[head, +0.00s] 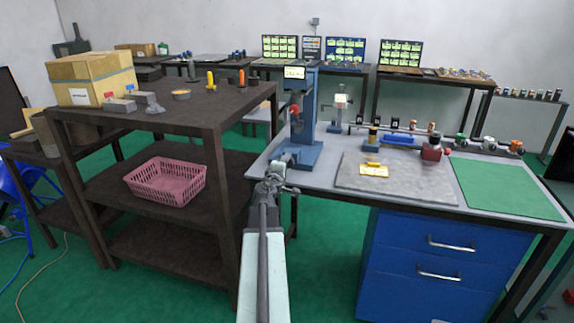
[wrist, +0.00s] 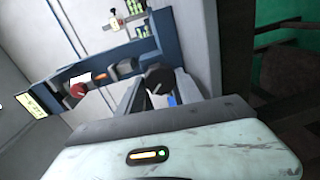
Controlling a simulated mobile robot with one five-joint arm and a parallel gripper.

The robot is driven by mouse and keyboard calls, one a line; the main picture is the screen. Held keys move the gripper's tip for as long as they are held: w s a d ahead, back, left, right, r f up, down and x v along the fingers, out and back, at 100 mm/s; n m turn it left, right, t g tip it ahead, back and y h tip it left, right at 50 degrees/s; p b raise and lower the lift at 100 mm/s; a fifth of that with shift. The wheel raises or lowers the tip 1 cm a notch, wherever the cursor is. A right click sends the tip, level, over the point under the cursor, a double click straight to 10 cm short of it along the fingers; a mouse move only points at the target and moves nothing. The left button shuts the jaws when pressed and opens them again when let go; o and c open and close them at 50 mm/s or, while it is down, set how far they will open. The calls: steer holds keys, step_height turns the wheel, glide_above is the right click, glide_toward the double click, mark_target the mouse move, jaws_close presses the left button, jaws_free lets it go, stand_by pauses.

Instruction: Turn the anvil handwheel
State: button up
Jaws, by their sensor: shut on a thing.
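The blue press (head: 301,98) stands at the left end of the grey bench, with a lit display at its top. My gripper (head: 276,177) is at the bench's left edge, beside the press's blue base. In the wrist view, my gripper (wrist: 158,92) has its fingers around a dark round knob (wrist: 158,77), which I take to be the anvil handwheel, and it is shut on it. The press also shows in the wrist view, tilted, with a red knob (wrist: 77,90) away from my fingers. In the head view, my gripper hides most of the handwheel.
A dark shelf table (head: 185,110) with a pink basket (head: 166,183) stands close on the left. On the bench, a grey mat (head: 370,190) bears a yellow piece, and a green mat (head: 510,188) lies at the right. Blue drawers (head: 435,255) stand below.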

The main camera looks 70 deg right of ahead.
stand_by(0.4)
steer(key=o, duration=1.4)
steer(key=shift+a, duration=0.1)
